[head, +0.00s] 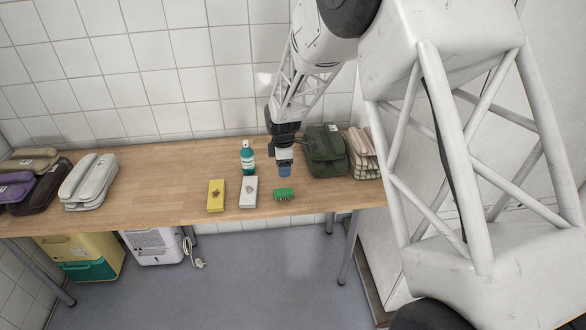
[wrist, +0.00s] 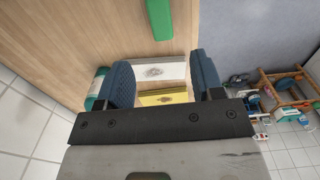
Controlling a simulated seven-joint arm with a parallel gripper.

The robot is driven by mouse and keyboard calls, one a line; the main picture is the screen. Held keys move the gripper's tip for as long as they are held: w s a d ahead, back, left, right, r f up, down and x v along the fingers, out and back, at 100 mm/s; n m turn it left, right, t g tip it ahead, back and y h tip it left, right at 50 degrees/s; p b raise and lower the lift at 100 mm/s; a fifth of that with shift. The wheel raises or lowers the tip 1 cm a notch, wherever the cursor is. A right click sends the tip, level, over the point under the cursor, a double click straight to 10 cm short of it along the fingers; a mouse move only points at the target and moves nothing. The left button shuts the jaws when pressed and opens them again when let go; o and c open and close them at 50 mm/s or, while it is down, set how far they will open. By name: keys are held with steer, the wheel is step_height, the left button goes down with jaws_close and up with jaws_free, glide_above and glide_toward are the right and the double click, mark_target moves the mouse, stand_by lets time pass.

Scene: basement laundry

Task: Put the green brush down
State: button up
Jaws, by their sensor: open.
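The green brush (head: 284,194) lies on the wooden table near its front edge, to the right of a white block. Its dark bristles show along its lower side in the head view. In the wrist view part of the brush (wrist: 160,20) shows at the top edge, beyond my fingers and apart from them. My gripper (head: 284,172) is above the table, just behind the brush in the head view. In the wrist view my gripper (wrist: 163,80) has its two blue fingers spread, with nothing held between them.
The white block (head: 248,192), a yellow block (head: 216,195) and a teal bottle (head: 247,158) stand left of the brush. A dark green folded bag (head: 325,150) and a checked cloth stack (head: 363,153) are at right.

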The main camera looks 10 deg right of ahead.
steer(key=s+d+r+m+t, duration=0.1)
steer(key=s+d+r+m, duration=0.25)
steer(key=s+r, duration=0.6)
steer(key=s+d+r+m, duration=0.3)
steer(key=s+r+m, duration=0.2)
steer(key=s+r, duration=0.45)
steer(key=s+d+r+m, duration=0.1)
steer(key=s+r+m, duration=0.1)
steer(key=s, duration=0.6)
steer(key=s+d+r+m+t, duration=0.1)
steer(key=s+m, duration=0.3)
steer(key=s, duration=0.5)
steer(key=s+d+r+m, duration=0.2)
steer(key=s+r+m, duration=0.1)
steer(key=s, duration=0.5)
steer(key=shift+s+d+m+t, duration=0.25)
steer(key=shift+d+m+t, duration=0.05)
steer(key=shift+d+m, duration=0.1)
steer(key=shift+o, duration=0.5)
steer(key=shift+r, duration=0.1)
steer(key=shift+w, duration=0.15)
